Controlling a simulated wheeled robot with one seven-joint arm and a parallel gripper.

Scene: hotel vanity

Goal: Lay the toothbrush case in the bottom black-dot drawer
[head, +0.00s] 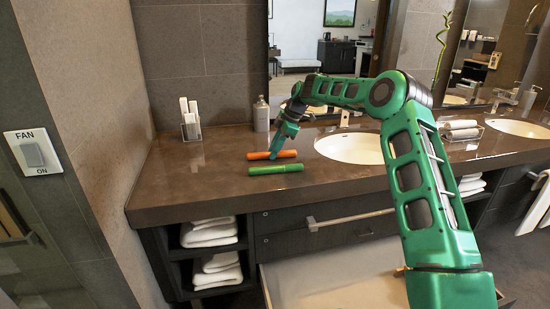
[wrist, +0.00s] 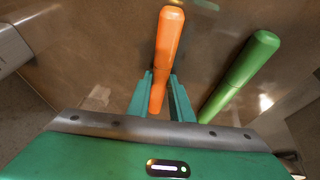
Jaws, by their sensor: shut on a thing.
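An orange toothbrush case (head: 286,154) lies on the brown counter, with a green case (head: 276,169) beside it on the near side. My gripper (head: 274,151) is down at the counter, shut on the orange case. In the wrist view the orange case (wrist: 169,38) runs between the two fingers of my gripper (wrist: 161,92), and the green case (wrist: 240,75) lies apart to the right. An open drawer (head: 325,285) with a pale interior is below the counter, partly hidden by my arm. No black dot can be made out on any drawer.
A closed drawer front with a long handle (head: 350,219) is above the open drawer. Shelves with folded towels (head: 209,232) are to its left. On the counter are a sink (head: 350,148), a bottle (head: 261,115) and a clear holder (head: 190,128). The counter's front left is clear.

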